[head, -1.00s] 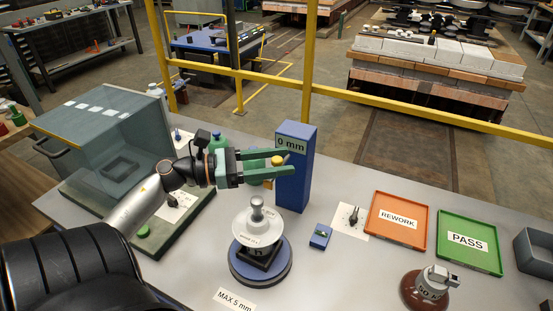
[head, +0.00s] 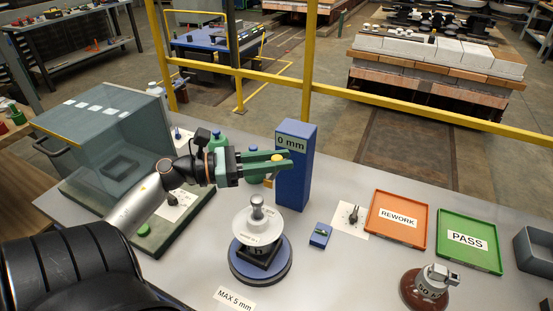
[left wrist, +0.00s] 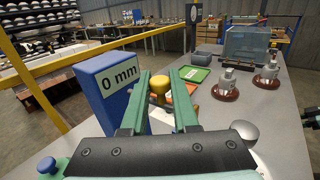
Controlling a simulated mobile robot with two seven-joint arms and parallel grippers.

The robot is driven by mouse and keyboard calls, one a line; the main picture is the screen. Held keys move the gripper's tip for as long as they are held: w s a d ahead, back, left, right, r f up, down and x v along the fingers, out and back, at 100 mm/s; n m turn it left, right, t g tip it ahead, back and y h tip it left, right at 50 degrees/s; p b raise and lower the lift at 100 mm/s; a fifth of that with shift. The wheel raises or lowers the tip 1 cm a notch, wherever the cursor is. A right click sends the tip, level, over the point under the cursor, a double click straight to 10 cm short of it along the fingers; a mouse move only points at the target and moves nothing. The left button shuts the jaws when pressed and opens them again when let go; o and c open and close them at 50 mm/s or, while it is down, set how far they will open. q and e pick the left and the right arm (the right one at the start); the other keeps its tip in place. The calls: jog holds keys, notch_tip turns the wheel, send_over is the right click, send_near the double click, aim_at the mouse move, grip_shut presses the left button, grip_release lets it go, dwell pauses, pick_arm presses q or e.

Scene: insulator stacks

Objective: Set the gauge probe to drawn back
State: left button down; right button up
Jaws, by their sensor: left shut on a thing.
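The gauge is a blue post (head: 293,185) on the table, with a display (head: 292,142) reading 0 mm. In the left wrist view the post (left wrist: 112,100) stands just left of the fingers. A yellow knob (head: 278,157) is beside the post, and it also shows between the fingertips in the left wrist view (left wrist: 158,86). My left gripper (head: 272,162), with green fingers, is shut on this knob. The probe's tip is not clearly visible. A dark part (left wrist: 309,115) at the right edge of the left wrist view may be my right gripper; its fingers cannot be made out.
A white disc with a grey metal pin (head: 257,215) stands on a blue round base (head: 261,271) in front of the post. A small blue block (head: 320,236), an orange REWORK tray (head: 398,220) and a green PASS tray (head: 469,242) are to the right. A glass enclosure (head: 105,140) stands left.

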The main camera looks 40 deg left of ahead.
dwell(0.8)
pick_arm(q)
jog(key=shift+w+a+f+b, duration=0.1)
jog(key=shift+w+a+b, duration=0.1)
jog(key=shift+w+b, duration=0.3)
jog(key=shift+w+a+b, duration=0.15)
jog(key=shift+w, duration=0.5)
jog(key=shift+w+a, duration=0.1)
jog(key=shift+w, duration=0.1)
jog(key=shift+a, duration=0.1)
jog(key=c, duration=1.1)
grip_release()
jog(key=o, duration=0.3)
jog(key=shift+w, duration=0.15)
jog(key=shift+o, duration=0.7)
pick_arm(e)
jog(key=shift+w+a+f, duration=0.25)
jog(key=shift+a+f, duration=0.05)
jog(key=shift+a, duration=0.1)
pick_arm(q)
jog(key=shift+r, duration=0.2)
pick_arm(e)
jog(key=shift+d, duration=0.1)
